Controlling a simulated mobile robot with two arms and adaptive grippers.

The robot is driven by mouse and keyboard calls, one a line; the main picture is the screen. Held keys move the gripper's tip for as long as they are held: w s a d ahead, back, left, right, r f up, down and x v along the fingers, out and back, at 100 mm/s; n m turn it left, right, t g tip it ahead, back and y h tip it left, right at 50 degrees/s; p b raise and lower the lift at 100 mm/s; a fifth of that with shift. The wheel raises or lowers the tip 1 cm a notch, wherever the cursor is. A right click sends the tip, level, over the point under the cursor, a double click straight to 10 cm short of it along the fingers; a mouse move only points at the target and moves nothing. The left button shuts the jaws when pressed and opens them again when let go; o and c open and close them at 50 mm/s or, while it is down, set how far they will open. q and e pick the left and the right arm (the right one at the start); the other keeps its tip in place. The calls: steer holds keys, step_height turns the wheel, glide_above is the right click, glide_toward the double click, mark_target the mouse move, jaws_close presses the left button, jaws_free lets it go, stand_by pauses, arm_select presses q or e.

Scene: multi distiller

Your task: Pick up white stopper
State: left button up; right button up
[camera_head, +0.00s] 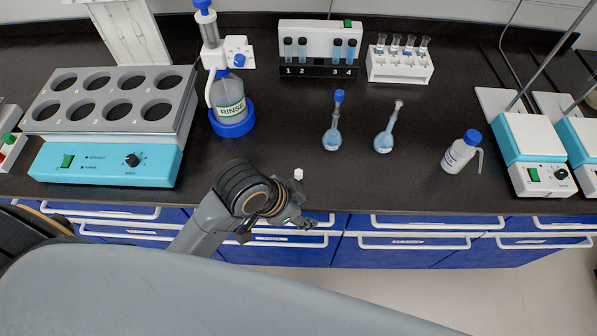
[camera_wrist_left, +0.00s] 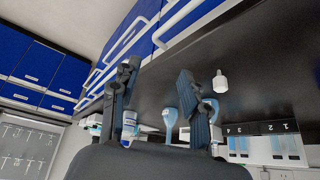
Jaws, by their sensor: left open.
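The small white stopper (camera_head: 298,174) stands on the black bench top near its front edge, in the middle of the head view. It also shows in the left wrist view (camera_wrist_left: 220,82), which is steeply tilted, to the right of my fingers. My left gripper (camera_head: 303,206) is open and empty at the bench's front edge, just in front of the stopper. Its two dark fingers (camera_wrist_left: 158,82) stand apart in the left wrist view, and the stopper is outside the gap between them. My right gripper does not show.
Two flasks with blue liquid (camera_head: 332,139) (camera_head: 384,142) stand behind and right of the stopper. The rinse bottle (camera_head: 229,97) is behind left, a white bottle (camera_head: 458,154) farther right. A heating block (camera_head: 105,163) fills the left. Blue drawers (camera_head: 400,248) with white handles lie below the bench edge.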

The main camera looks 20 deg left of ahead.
arm_select(q)
steer(key=w+d+r+m+g, duration=0.2)
steer(key=w+d+r+m, duration=0.25)
steer(key=m, duration=0.45)
steer(key=w+a+r+m+g+y, duration=0.2)
steer(key=w+a+r+m+y, duration=0.3)
steer(key=a+m, duration=0.35)
steer(key=h+p, duration=0.1)
glide_above(299, 173)
step_height(299, 173, down, 8)
steer(key=shift+a+r, duration=0.1)
steer(key=shift+a, duration=0.05)
steer(key=f, duration=0.1)
steer(key=f+p, duration=0.1)
steer(key=f, duration=0.1)
steer(key=f+p, duration=0.1)
steer(key=shift+d+f, duration=0.25)
steer(key=shift+f, duration=0.55)
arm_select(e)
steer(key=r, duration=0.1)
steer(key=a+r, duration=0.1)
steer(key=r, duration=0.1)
arm_select(q)
steer(key=shift+c, duration=0.2)
